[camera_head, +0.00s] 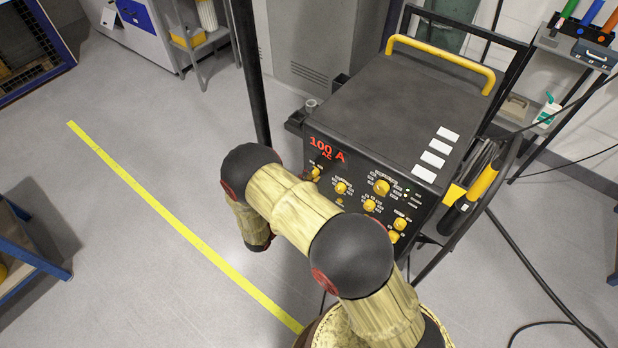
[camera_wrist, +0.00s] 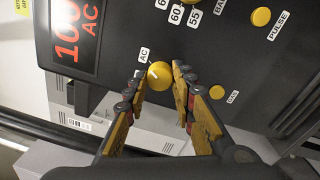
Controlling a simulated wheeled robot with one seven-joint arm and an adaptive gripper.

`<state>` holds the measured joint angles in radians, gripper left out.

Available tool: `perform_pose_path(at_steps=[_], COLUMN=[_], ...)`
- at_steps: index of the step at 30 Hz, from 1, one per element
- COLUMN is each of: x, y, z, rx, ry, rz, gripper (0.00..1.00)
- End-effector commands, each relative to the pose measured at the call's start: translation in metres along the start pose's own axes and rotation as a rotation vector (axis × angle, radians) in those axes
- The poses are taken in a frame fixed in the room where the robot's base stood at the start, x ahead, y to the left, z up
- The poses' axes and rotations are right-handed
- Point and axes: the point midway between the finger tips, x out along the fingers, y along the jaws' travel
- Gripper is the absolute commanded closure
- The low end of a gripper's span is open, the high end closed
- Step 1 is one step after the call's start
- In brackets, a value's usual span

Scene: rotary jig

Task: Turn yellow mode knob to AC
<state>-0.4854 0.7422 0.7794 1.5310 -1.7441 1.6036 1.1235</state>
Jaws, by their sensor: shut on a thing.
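The yellow mode knob (camera_wrist: 160,77) is on the dark front panel of the welding machine (camera_head: 410,100), between my fingertips in the wrist view. My gripper (camera_wrist: 158,72) is shut on the knob, one finger on each side. A small AC label (camera_wrist: 144,54) is beside the knob, and a pale mark on the knob appears to point towards it. The red display (camera_wrist: 78,30) reads 100 and AC in the wrist view. In the head view my arm hides most of my gripper.
Other yellow knobs (camera_head: 381,187) sit close by on the same panel. A yellow handle (camera_head: 440,55) spans the machine's top. A cart with a hose and cables (camera_head: 480,185) stands at the right. A yellow floor line (camera_head: 180,222) crosses open floor at the left.

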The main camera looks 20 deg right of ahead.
Motion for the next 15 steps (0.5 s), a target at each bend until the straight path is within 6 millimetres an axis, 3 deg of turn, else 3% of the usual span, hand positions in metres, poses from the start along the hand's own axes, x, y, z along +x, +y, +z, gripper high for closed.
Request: perform_pose_path(at_steps=[5, 6, 15], x=[-0.0002, -0.0002, 0.0], y=[-0.0018, -0.0019, -0.0009], z=[0.0007, 0.0007, 0.0003], rx=[-0.003, -0.003, -0.002], ry=[0.0, 0.0, 0.0], rz=[-0.002, -0.002, -0.001], gripper=[1.0, 0.72, 0.56])
